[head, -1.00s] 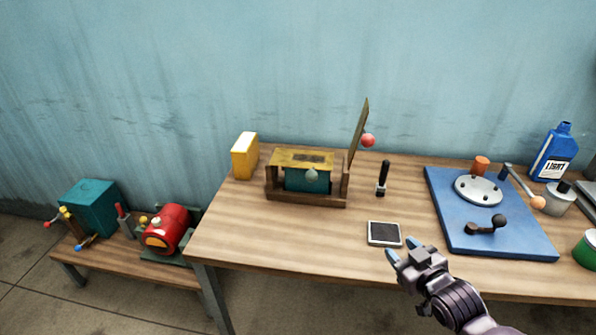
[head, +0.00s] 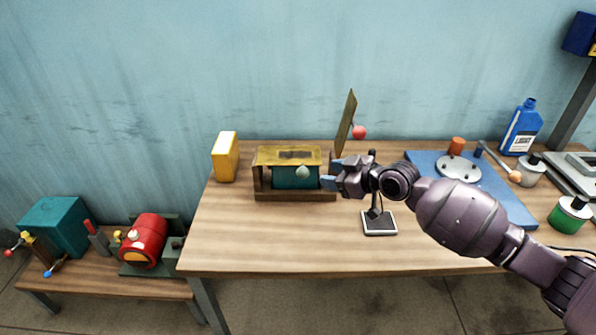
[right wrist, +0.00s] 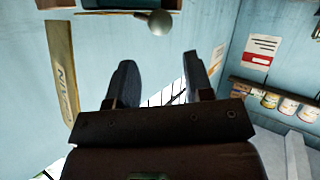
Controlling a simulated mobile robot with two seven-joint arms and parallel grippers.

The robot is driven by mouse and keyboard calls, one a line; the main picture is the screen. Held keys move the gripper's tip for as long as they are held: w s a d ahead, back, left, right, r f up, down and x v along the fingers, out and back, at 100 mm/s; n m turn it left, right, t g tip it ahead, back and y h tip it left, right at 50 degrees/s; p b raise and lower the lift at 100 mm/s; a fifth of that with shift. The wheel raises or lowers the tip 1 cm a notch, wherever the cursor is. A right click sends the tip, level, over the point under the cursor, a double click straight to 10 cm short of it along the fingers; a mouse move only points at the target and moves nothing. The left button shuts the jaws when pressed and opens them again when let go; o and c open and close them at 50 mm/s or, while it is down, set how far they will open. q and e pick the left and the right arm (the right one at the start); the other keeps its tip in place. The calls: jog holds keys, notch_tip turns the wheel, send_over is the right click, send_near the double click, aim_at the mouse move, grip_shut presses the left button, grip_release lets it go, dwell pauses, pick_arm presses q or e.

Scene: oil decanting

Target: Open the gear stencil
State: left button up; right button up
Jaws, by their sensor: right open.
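A wooden stencil stand (head: 293,197) holds a teal block (head: 290,176). A brass plate (head: 278,155) lies shut over it, with a pale green knob (head: 302,171) at its front. A second brass plate (head: 346,120), with a red knob (head: 359,132), stands raised at the right end. Its cut-out letters show in the right wrist view (right wrist: 62,72); I cannot make out the cut-outs of the shut plate. My right gripper (head: 328,173) is open and empty, just right of the pale knob and apart from it. The pale knob also shows ahead of the fingers in the right wrist view (right wrist: 160,22).
A yellow box (head: 225,158) stands left of the stand. An ink pad (head: 379,223) lies below my right arm, which partly hides a black-handled stamp. A blue board (head: 517,207) with a crank is at right. The table's front left is clear.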

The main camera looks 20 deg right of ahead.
aim_at(307, 172)
jog(key=x, duration=1)
jog(key=shift+w+a, duration=0.1)
jog(key=shift+w, duration=0.05)
grip_shut()
